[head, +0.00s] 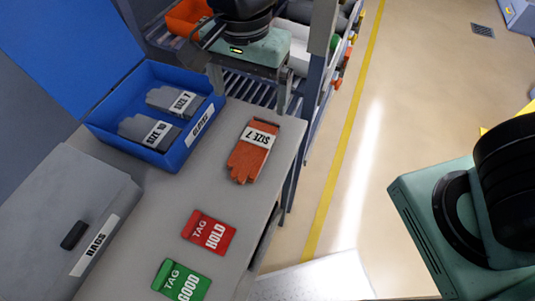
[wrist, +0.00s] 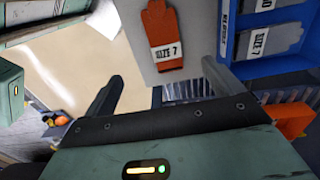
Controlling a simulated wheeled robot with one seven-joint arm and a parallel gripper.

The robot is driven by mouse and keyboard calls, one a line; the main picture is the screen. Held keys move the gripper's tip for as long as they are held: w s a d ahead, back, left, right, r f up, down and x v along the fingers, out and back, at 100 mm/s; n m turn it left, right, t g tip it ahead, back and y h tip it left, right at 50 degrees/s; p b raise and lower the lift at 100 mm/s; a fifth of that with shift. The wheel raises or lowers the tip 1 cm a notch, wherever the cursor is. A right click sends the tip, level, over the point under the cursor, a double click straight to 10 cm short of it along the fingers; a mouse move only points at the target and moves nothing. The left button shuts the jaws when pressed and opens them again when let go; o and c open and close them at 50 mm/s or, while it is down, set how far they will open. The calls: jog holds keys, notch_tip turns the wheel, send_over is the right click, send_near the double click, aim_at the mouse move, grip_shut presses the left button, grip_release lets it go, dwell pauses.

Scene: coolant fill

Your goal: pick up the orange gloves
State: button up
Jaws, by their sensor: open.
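The orange gloves (head: 245,160) lie flat on the grey bench top near its right edge, with a white SIZE 7 label across them. They also show at the top of the wrist view (wrist: 164,25). My gripper (head: 250,88) is beyond the gloves in the head view, near the bench's far end. In the wrist view my gripper (wrist: 163,80) has its two fingers spread wide with nothing between them. The gloves appear past the fingertips, not touched by them.
A blue open box (head: 180,153) with grey gloves (head: 148,132) stands left of the orange gloves. A lidded grey box (head: 75,215), a red HOLD tag (head: 208,232) and a green GOOD tag (head: 181,281) are nearer. Orange bin (head: 187,17) stands beyond. Bare bench surrounds the orange gloves.

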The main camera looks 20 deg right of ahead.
send_over(252, 147)
jog(key=s, duration=0.1)
notch_tip(252, 147, down, 12)
jog(key=shift+d+r, duration=0.15)
jog(key=shift+r, duration=0.05)
jog(key=shift+w+f, duration=0.25)
jog(key=shift+f, duration=1.1)
jog(key=shift+w+f, duration=0.25)
jog(key=shift+f, duration=1.05)
jog(key=c, duration=1.1)
